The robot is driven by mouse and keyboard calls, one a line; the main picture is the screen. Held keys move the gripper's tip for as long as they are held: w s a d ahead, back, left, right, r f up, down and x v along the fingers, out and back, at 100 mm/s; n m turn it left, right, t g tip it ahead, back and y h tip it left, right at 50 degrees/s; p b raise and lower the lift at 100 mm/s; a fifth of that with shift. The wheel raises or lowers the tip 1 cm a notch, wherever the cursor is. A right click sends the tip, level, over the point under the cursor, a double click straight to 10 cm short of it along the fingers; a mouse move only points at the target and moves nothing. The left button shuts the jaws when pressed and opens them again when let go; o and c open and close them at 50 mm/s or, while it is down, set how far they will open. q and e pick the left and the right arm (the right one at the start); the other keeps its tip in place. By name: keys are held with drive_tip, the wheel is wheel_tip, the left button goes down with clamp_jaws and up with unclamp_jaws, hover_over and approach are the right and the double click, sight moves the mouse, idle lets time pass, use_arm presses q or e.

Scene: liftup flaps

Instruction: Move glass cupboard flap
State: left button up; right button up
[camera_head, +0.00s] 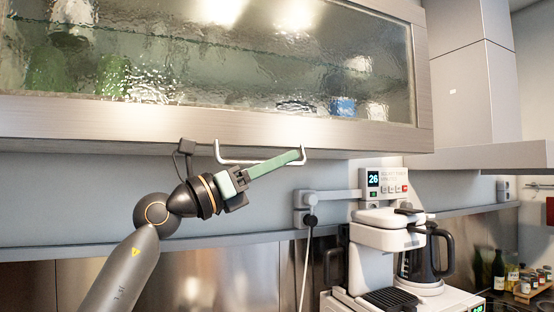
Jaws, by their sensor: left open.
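The glass cupboard flap (270,128) fills the upper part of the head view. It has a brushed metal frame around rippled glass and looks closed. A white bar handle (232,162) hangs under its bottom edge. My left gripper (272,169) is open just below the flap. Its long green finger reaches up and right, and its tip overlaps the right end of the handle in the picture. I cannot tell whether it touches the handle. Blurred green, white and blue items show behind the glass. My right gripper is not in view.
A white coffee machine (380,232) with a dark jug (437,250) stands at the lower right. A display panel (384,182) and a wall socket (306,208) are under the cupboard. A range hood (480,155) is right of the flap. Bottles (498,270) stand far right.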

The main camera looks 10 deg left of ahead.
use_arm(q)
clamp_jaws()
idle(1.4)
